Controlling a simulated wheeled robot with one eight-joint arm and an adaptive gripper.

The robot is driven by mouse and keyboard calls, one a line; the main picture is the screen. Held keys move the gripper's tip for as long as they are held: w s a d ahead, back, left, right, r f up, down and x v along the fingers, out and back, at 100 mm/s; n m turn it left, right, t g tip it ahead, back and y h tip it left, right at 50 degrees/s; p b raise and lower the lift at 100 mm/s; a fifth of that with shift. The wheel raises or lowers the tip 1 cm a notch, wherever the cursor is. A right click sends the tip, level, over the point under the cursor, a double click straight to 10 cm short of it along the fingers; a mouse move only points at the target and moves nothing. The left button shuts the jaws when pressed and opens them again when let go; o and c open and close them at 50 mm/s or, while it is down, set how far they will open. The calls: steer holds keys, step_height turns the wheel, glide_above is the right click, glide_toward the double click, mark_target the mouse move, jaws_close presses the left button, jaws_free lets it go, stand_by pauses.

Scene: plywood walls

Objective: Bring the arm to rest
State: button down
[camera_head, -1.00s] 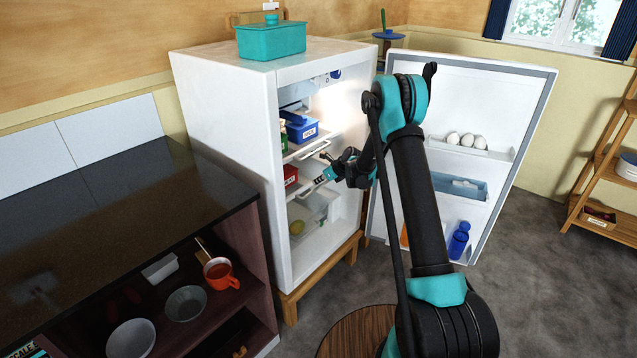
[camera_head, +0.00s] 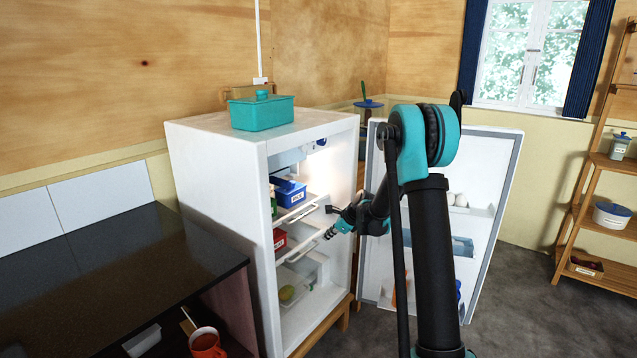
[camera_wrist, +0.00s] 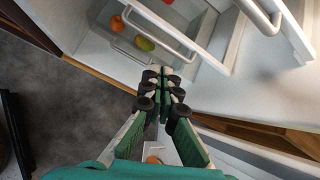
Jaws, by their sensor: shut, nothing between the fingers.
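My gripper (camera_head: 331,233) is at the open front of the fridge (camera_head: 222,200), beside the middle shelves. Its fingers are together and empty. In the wrist view the closed fingers (camera_wrist: 163,88) point toward the fridge's lower part. My arm reaches up from the lower right of the head view, bends at a high elbow and comes down to the fridge opening. The fridge door (camera_head: 490,215) stands open to the right, partly hidden behind my arm.
Inside the fridge are a blue box (camera_head: 290,193) and a red box (camera_head: 280,240). Fruit (camera_wrist: 145,43) lies in the bottom. A teal container (camera_head: 262,113) stands on top. A dark counter (camera_head: 110,270) is at left, a wooden shelf (camera_head: 590,215) at right. Grey floor (camera_head: 520,300) is open between.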

steer(key=s+d+r+n+h, duration=0.1)
steer(key=s+d+r+n, duration=0.2)
steer(key=s, duration=0.4)
steer(key=s+d+r+n+h, duration=0.1)
steer(key=s+d+n, duration=0.2)
steer(key=s+n, duration=0.35)
steer(key=s+d+r+n+h, duration=0.1)
steer(key=s+d+r+n, duration=0.15)
steer(key=s, duration=0.65)
steer(key=s+d+f+n+h, duration=0.1)
steer(key=s+d+f+n, duration=0.1)
steer(key=s, duration=0.8)
steer(key=s+d+f+n+g+h, duration=0.1)
steer(key=s+d+f+n+h, duration=0.1)
steer(key=s+d+n, duration=0.3)
steer(key=s+n, duration=0.2)
steer(key=s, duration=0.2)
steer(key=shift+s+f, duration=0.3)
steer(key=shift+s, duration=0.1)
